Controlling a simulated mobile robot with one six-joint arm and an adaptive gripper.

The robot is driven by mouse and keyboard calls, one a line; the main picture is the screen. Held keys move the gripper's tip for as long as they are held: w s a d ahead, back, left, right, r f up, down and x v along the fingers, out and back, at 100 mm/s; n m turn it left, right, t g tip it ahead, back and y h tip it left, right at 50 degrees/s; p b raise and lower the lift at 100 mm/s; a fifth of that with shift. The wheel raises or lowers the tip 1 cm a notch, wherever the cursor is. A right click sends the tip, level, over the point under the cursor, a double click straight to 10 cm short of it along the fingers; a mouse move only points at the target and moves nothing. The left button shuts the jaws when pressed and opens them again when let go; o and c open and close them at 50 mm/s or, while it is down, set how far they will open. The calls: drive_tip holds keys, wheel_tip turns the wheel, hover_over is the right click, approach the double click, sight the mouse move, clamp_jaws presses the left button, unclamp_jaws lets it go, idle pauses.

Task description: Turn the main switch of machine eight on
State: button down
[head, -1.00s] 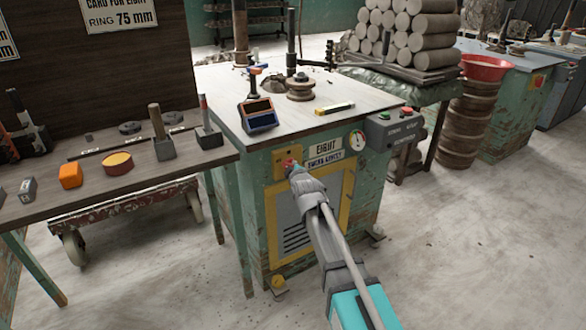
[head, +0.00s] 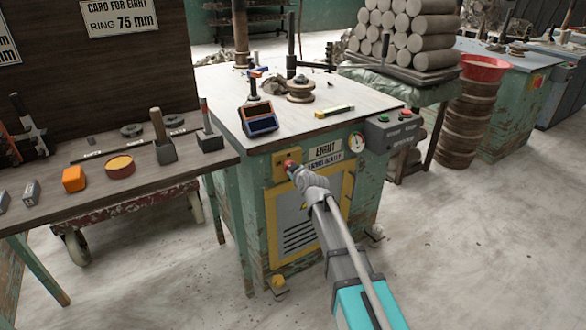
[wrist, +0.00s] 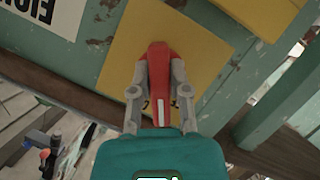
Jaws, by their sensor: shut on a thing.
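Machine eight (head: 262,215) is a worn green cabinet with a sign reading "EIGHT" (head: 325,152) on its front. Its main switch is a red handle (wrist: 159,62) on a yellow plate (wrist: 190,30); in the head view the red switch (head: 289,165) and plate (head: 279,172) sit at the upper left of the front. My gripper (wrist: 159,75) is shut on the red handle, one finger on each side. In the head view my gripper (head: 294,171) reaches the switch from the front right. The fingers hide part of the handle and the plate's marks.
A gauge (head: 357,142) and a grey button box (head: 393,126) are right of the sign. A dark wooden bench (head: 118,190) with tools adjoins on the left. The floor in front is clear.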

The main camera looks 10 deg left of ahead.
drive_tip(key=m+g+y, duration=0.2)
drive_tip(key=m, duration=0.2)
drive_tip(key=shift+p, duration=0.4)
idle(0.4)
drive_tip(key=c, duration=0.6)
unclamp_jaws()
